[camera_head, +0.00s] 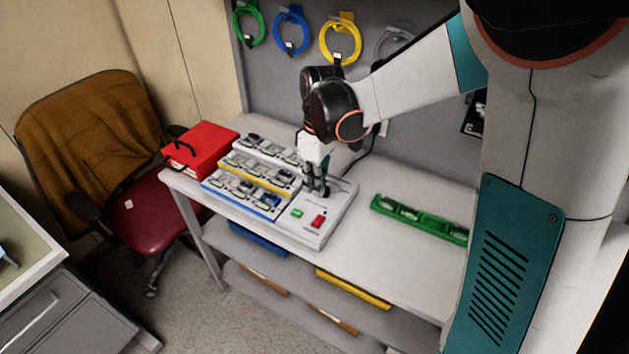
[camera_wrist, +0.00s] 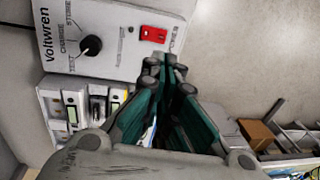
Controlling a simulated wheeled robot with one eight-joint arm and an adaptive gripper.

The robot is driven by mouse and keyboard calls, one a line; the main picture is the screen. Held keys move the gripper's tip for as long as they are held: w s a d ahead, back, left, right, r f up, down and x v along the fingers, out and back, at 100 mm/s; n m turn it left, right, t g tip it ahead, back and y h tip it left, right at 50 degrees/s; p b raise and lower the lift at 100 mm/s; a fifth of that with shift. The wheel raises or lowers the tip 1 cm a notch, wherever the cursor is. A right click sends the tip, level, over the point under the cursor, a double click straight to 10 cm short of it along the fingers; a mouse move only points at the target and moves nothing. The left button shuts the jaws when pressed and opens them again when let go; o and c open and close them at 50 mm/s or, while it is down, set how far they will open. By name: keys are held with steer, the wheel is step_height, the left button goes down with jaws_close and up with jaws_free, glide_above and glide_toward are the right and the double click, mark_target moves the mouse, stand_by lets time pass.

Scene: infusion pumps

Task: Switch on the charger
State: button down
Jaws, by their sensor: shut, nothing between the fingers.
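The charger (camera_head: 336,206) is a white box at the right end of the battery rows on the table. It also fills the upper left of the wrist view (camera_wrist: 113,14), marked "Voltwren". A red switch (camera_head: 317,221) and a green part (camera_head: 297,213) are on its top. In the wrist view the red switch (camera_wrist: 155,34) lies just beyond my fingertips, and a black knob (camera_wrist: 91,46) has TEST, CHARGE and STORE marks around it. My gripper (camera_head: 320,190) points down over the charger, shut and empty. Its fingers (camera_wrist: 165,72) hide part of the box; contact cannot be told.
A green rack (camera_head: 420,218) lies to the right. The table (camera_head: 375,265) is bare in front of it. Coloured cable coils (camera_head: 340,42) hang on the back panel.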

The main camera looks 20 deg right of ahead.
mark_target(311, 223)
steer(key=f, duration=0.3)
steer(key=f+b, duration=0.1)
steer(key=f, duration=0.2)
steer(key=s+f+b, duration=0.1)
steer(key=f, duration=0.2)
steer(key=shift+a+f, duration=0.3)
steer(key=shift+a, duration=0.1)
steer(key=shift+f, duration=0.1)
steer(key=shift+a+f+t+h+b, duration=0.1)
steer(key=shift+f+t+h+b, duration=0.2)
steer(key=shift+b, duration=0.2)
steer(key=shift+s+r, duration=0.1)
steer(key=shift+w+d+r, duration=0.2)
steer(key=shift+w+d, duration=0.35)
steer(key=shift+w, duration=0.05)
step_height(311, 223, up, 14)
steer(key=s+a+p, duration=0.1)
steer(key=p, duration=0.4)
